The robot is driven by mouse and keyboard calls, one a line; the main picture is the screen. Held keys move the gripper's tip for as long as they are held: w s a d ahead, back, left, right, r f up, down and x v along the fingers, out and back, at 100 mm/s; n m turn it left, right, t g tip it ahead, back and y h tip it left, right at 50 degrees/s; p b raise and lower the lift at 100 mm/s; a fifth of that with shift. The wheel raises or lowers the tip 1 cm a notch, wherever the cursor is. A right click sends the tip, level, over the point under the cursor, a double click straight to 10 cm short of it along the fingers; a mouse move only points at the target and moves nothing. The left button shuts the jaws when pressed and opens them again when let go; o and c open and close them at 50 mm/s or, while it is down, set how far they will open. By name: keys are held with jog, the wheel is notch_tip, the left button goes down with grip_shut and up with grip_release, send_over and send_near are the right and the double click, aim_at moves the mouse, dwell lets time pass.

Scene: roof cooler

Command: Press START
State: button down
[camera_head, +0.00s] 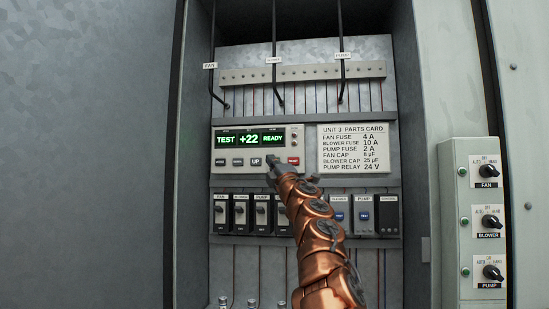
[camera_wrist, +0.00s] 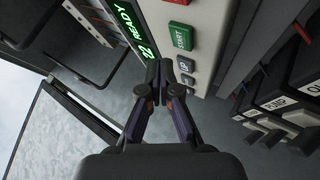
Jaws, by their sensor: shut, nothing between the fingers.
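The control panel (camera_head: 222,172) has a green-lit display (camera_head: 248,139) reading TEST, +22 and READY. A row of buttons runs below it, with a grey UP button (camera_head: 255,162) and a red button (camera_head: 293,161). The START button (camera_wrist: 180,37) is green and labelled in the wrist view; in the head view my gripper hides it. My gripper (camera_head: 271,165) is shut and empty, its tips in front of the panel between UP and the red button. In the wrist view my gripper (camera_wrist: 160,68) has its tips close to START and UP; I cannot tell whether they touch the panel.
A parts card (camera_head: 353,149) is right of the panel. Fuse and breaker modules (camera_head: 241,214) sit in a row below. FAN, BLOWER and PUMP knobs (camera_head: 489,222) are on a box at the right. Cabinet walls flank the opening.

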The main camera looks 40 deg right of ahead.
jog(key=shift+w+d, duration=0.3)
jog(key=shift+d, duration=0.2)
jog(key=shift+p, duration=0.35)
dwell(0.9)
jog(key=shift+w+d, duration=0.2)
jog(key=shift+d, duration=0.1)
jog(key=shift+w+d+p, duration=0.2)
jog(key=shift+d+p, duration=0.1)
jog(key=shift+p, duration=0.2)
dwell(0.7)
jog(key=shift+a+f, duration=0.1)
jog(key=shift+s+a+b, duration=0.45)
jog(key=shift+a+b, duration=0.1)
jog(key=shift+b, duration=0.15)
